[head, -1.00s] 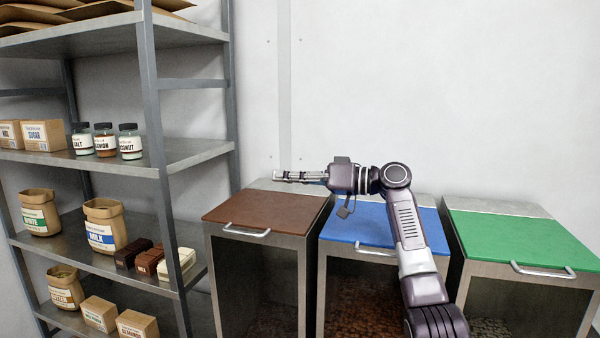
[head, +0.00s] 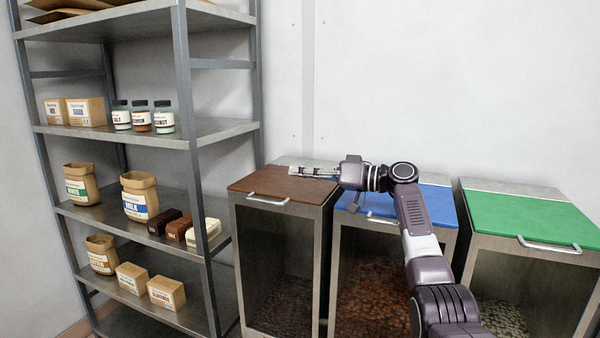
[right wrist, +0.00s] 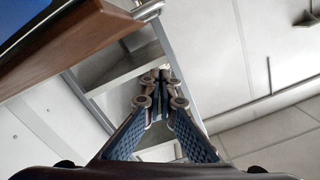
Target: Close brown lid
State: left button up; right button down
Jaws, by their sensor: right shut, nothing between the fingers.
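The brown lid (head: 283,184) lies flat on top of the left bin in the head view, with its silver handle (head: 268,199) at the front edge. It looks shut. My right gripper (head: 292,171) points left over the rear part of the brown lid; its fingers are shut and hold nothing. Whether the fingers touch the lid, I cannot tell. In the right wrist view the shut fingers (right wrist: 157,78) point away from me, and a brown panel edge (right wrist: 75,50) shows at the upper left. My left gripper is not in view.
A blue-lidded bin (head: 415,199) stands right of the brown one, partly behind my right arm. A green-lidded bin (head: 530,218) stands further right. A metal shelf (head: 187,205) with bags, boxes and jars stands at the left. A white wall is behind.

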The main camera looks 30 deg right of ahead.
notch_tip(320, 180, up, 10)
dwell(0.6)
